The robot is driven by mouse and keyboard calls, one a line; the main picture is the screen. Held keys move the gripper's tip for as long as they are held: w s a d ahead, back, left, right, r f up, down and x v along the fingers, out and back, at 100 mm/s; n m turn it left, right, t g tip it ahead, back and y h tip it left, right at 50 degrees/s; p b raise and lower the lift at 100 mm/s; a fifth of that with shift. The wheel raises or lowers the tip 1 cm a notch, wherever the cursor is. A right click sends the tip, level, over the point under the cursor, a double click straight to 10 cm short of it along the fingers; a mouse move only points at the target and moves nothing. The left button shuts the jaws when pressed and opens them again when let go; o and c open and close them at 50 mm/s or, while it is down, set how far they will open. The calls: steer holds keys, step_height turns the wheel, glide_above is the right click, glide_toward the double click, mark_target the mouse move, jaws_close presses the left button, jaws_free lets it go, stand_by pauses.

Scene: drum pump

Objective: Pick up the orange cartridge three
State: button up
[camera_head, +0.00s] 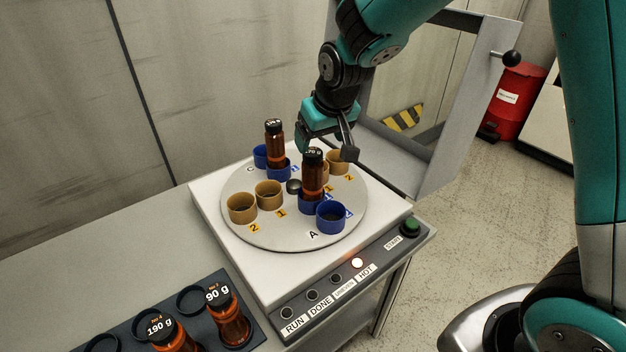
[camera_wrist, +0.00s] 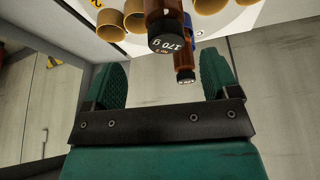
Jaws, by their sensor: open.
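No cartridge shows a readable "three". One amber-orange cartridge with a black cap (camera_head: 313,184) stands upright in a blue cup on the round plate; the wrist view shows a near cap reading 170 g (camera_wrist: 170,43). A second amber cartridge (camera_head: 275,150) stands in a blue cup at the back left of the plate; a farther one shows in the wrist view (camera_wrist: 184,62).
The round plate (camera_head: 262,236) holds blue and tan cups, several empty, such as a tan cup (camera_head: 242,208) and a blue cup (camera_head: 332,217). An open grey door (camera_head: 455,130) stands behind my arm at right. One panel lamp (camera_head: 357,263) glows. The bench at left is clear.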

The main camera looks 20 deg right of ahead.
mark_target(315, 154)
steer(key=x, duration=0.2)
steer(key=p+x, duration=0.1)
steer(key=x, duration=0.4)
steer(key=shift+s+a+f, duration=0.2)
steer(key=shift+s+a, duration=0.05)
steer(key=shift+a, duration=0.1)
steer(key=c, duration=1.4)
